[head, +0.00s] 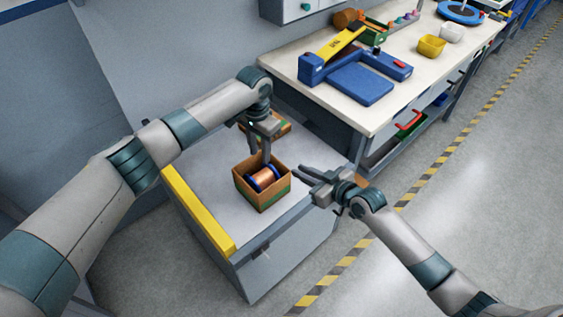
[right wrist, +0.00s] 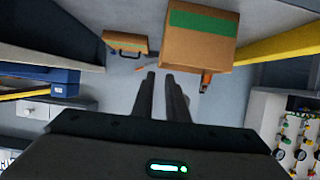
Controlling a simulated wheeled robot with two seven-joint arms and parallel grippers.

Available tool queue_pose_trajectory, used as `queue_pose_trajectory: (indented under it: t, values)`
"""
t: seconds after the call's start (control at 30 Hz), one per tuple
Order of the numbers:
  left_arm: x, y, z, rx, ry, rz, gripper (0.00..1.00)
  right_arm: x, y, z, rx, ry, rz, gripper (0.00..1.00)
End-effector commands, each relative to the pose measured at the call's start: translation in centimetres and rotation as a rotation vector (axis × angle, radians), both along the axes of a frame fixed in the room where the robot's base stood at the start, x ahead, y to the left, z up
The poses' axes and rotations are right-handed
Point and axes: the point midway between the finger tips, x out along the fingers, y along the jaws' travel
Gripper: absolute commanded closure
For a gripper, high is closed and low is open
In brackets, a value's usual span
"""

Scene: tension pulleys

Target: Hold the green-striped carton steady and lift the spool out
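An open brown carton (head: 276,200) with a green stripe stands on the light top of a low cabinet in the head view. A copper-coloured spool (head: 263,178) with blue flanges lies inside it. The carton's striped side also shows in the right wrist view (right wrist: 195,45). My left gripper (head: 261,158) points down at the carton's far rim, its fingers apart; whether they touch the carton is unclear. My right gripper (head: 296,171) is open and empty, just right of the carton, its fingers pointing left toward it.
Another brown box (head: 278,127) stands behind the carton, partly hidden by my left gripper. A yellow strip (head: 198,208) edges the cabinet's left side.

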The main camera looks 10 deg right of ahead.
Motion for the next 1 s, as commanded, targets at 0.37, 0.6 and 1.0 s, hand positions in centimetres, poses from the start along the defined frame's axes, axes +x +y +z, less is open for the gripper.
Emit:
queue_pose_trajectory:
  t: [0.37, 0.6, 1.0]
  values:
    - [0.0, 0.0, 0.0, 0.0, 0.0, 0.0, 0.69, 4.8, 3.5, -2.4, 0.001, 0.002, -0.001, 0.87]
    - [0.0, 0.0, 0.0, 0.0, 0.0, 0.0, 0.69, 7.1, 5.2, -3.6, 0.0, 0.002, 0.001, 0.87]
    - [0.0, 0.0, 0.0, 0.0, 0.0, 0.0, 0.69, 8.2, 5.9, -4.2, -0.001, 0.001, 0.0, 0.87]
